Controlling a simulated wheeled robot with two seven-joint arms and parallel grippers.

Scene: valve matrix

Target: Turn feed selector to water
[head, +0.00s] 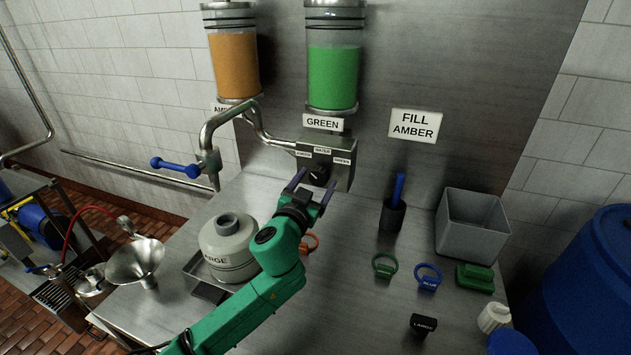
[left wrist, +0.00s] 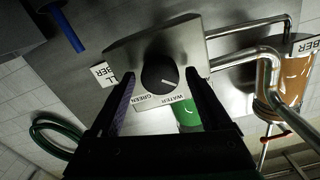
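The feed selector is a grey metal box (head: 342,155) on the wall with AMBER, WATER and GREEN labels. Its round black knob (head: 319,176) also shows in the left wrist view (left wrist: 158,76), where its white mark points right, away from GREEN and past WATER, towards the side where the AMBER label is hidden. My left gripper (head: 311,188) is open in front of the box. In the left wrist view its two fingers (left wrist: 163,85) stand on either side of the knob, with a gap visible on both sides. My right gripper is not in view.
Amber (head: 234,62) and green (head: 333,75) cylinders hang above. A pipe with a blue-handled valve (head: 180,166) is left of the box. Rings, a blue-handled tool in a cup (head: 392,215) and a grey bin (head: 470,225) are right.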

